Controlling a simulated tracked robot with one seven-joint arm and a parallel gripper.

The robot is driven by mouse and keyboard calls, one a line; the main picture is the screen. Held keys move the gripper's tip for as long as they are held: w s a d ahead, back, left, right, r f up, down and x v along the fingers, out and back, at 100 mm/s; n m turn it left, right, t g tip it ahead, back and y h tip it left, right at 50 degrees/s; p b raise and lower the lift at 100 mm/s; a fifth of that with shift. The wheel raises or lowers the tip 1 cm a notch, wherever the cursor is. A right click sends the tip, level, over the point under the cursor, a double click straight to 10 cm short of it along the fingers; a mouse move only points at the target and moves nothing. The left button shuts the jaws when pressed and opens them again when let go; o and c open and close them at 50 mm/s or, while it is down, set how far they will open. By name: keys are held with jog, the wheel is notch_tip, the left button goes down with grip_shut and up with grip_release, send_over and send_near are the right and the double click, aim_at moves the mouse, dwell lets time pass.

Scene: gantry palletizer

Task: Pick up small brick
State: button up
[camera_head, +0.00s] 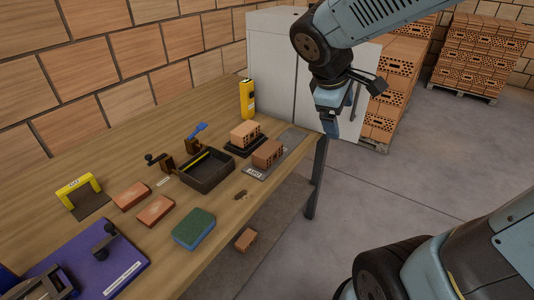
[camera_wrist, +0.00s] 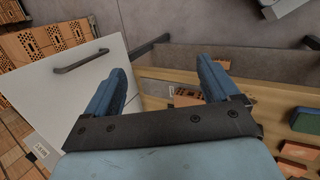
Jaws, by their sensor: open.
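Several bricks are in the head view, and I cannot tell which one is the small brick. A perforated brick (camera_head: 267,154) lies on a grey labelled plate, and a lighter brick (camera_head: 245,131) sits on a black stand behind it. Two flat red bricks (camera_head: 131,195) (camera_head: 155,210) lie left of the black tray. My gripper (camera_head: 330,122) is open and empty beyond the table's right end. In the wrist view its fingers (camera_wrist: 160,70) are apart, with a partly hidden brick (camera_wrist: 187,98) beyond them.
The wooden table (camera_head: 120,160) also holds a black tray (camera_head: 208,178), a green sponge (camera_head: 194,229), a yellow tool (camera_head: 247,99) and a purple board (camera_head: 75,268). A white cabinet (camera_head: 272,60) and brick pallets (camera_head: 480,55) stand behind.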

jog(key=w+a+f+n+t+h, duration=0.1)
jog(key=w+a+f+n+h, duration=0.1)
jog(key=w+a+f+n, duration=0.65)
jog(key=n+t, duration=0.2)
jog(key=n, duration=0.7)
send_near(267, 148)
jog(key=shift+y, duration=0.4)
jog(key=x, duration=0.4)
jog(key=d+x, duration=0.1)
jog(key=x, duration=0.2)
jog(key=shift+d+r, duration=0.15)
jog(key=shift+r, duration=0.1)
jog(key=shift+a+x, duration=0.15)
jog(key=shift+x, duration=1.1)
jog(key=shift+a+x, duration=0.15)
jog(key=shift+x, duration=1.1)
jog(key=shift+f, duration=0.2)
grip_shut()
